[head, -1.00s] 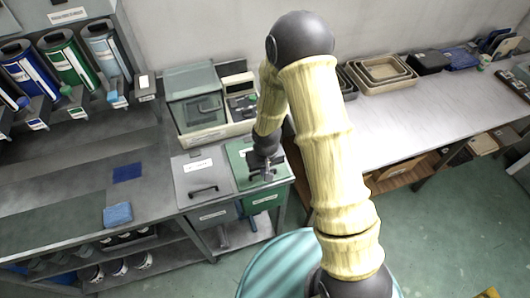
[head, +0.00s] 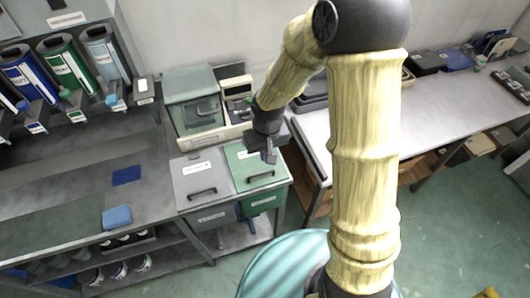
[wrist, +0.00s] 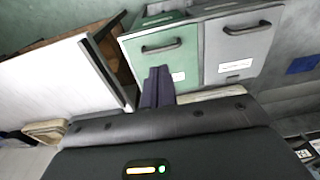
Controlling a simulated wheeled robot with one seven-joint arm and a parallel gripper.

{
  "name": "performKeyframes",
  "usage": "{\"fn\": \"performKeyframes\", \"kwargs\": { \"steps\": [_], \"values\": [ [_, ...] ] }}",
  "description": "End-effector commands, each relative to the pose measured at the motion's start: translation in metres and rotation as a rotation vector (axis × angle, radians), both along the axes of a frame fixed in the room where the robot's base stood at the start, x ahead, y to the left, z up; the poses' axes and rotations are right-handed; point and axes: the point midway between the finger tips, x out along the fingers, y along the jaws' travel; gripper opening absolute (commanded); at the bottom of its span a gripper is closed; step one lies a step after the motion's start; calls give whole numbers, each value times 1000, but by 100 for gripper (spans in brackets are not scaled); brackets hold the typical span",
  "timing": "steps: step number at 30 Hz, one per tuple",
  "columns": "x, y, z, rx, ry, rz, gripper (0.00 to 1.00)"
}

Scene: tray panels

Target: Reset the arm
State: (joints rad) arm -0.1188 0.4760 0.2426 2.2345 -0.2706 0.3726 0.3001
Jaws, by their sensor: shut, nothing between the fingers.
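My gripper (head: 268,154) is at the end of my raised arm, above the far edge of the green lid panel (head: 248,166). It is shut and empty, and in the wrist view its fingers (wrist: 157,88) are together. The green panel with its black handle also shows in the wrist view (wrist: 155,60), apart from my fingers. A grey panel (head: 196,180) with a black handle and a white label lies left of the green one. Both panels look closed.
A clear-lidded machine (head: 192,100) stands behind the panels. Blue, green and light-blue canisters (head: 68,66) are at upper left. A blue sponge (head: 117,217) lies on the left counter. A white table (head: 450,108) extends right, with a gap before the green panel.

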Motion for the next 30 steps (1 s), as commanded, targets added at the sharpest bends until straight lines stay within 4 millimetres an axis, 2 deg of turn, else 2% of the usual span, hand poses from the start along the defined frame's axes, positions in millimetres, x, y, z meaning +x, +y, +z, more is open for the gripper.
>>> {"fn": "performKeyframes", "kwargs": {
  "steps": [19,23,30],
  "values": [
    [-1,-5,4,-2,-5,-7,0],
    [-8,-24,19,-10,-26,-41,0],
    [-44,-85,63,-16,-95,-167,0]
  ]
}}
